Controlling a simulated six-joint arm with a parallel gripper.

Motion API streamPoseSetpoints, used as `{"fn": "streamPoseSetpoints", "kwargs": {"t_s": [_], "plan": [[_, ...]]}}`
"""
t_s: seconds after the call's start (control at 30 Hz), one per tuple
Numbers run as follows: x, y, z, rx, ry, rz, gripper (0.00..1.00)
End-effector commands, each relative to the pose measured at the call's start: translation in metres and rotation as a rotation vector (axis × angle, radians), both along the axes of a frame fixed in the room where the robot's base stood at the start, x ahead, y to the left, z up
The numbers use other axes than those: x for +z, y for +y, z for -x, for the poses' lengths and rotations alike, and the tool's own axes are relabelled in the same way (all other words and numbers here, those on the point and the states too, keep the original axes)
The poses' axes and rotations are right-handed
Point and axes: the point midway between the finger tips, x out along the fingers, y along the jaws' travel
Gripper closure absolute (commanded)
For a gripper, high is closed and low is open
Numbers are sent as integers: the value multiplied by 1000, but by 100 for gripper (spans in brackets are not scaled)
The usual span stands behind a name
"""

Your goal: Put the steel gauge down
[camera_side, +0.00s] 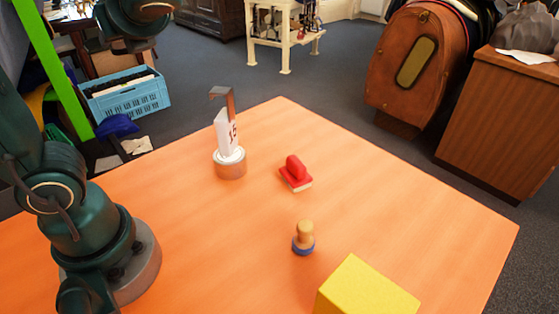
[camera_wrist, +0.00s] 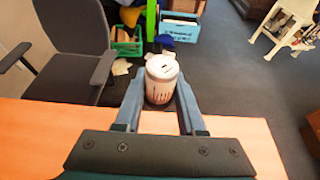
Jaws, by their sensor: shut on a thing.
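The steel gauge (camera_wrist: 162,85) shows in the wrist view as a shiny cylinder with a pale top and dark streaks or reflections on its side. My gripper (camera_wrist: 161,88) is shut on it, with one finger on each side. In that view the gauge overlaps the far table edge and the floor. The fingers and the held gauge cannot be made out there.
On the orange table (camera_side: 400,190) stand a round base with a white "15" tag (camera_side: 228,135) and a bent metal piece (camera_side: 230,103) above it, a red stamp-like block (camera_side: 295,173), a wooden-knobbed stamp (camera_side: 304,238) and a yellow block (camera_side: 367,290). The table's right part is clear.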

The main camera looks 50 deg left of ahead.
Motion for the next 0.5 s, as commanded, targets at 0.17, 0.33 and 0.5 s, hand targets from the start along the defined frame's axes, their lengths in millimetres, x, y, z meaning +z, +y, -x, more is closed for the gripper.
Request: {"fn": "streamPoseSetpoints", "kwargs": {"t_s": [0.17, 0.33, 0.5], "plan": [[-22, 1, -1, -10, 8, -3, 100], [-52, 1, 0, -8, 12, -2, 100], [-90, 1, 0, -9, 18, -2, 100]]}}
